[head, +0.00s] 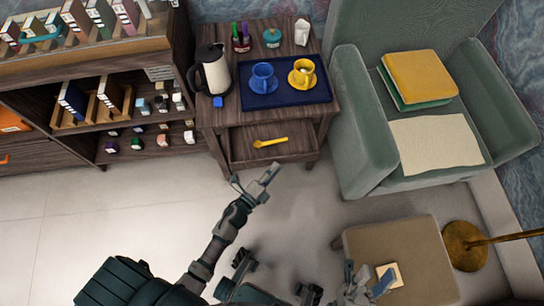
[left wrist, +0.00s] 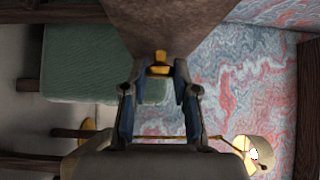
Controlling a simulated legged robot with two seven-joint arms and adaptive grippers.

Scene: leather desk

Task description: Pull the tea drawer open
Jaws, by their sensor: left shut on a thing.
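The tea drawer (head: 296,151) of the dark wooden side table is pulled out, with its inside showing. A yellow spoon (head: 270,142) lies in it. My left gripper (head: 268,174) is at the front of the drawer. In the left wrist view its fingers (left wrist: 160,84) are closed around the brass knob (left wrist: 160,69) on the brown drawer front (left wrist: 160,25). My right gripper (head: 367,279) is over the beige footstool, away from the drawer, with its fingers apart.
On the side table (head: 327,95) a blue tray (head: 287,97) holds a blue cup and a yellow cup, beside a kettle (head: 213,71). A green armchair (head: 365,135) stands right. The footstool (head: 425,255) bears a small wooden piece (head: 391,272). Shelves (head: 130,55) stand left.

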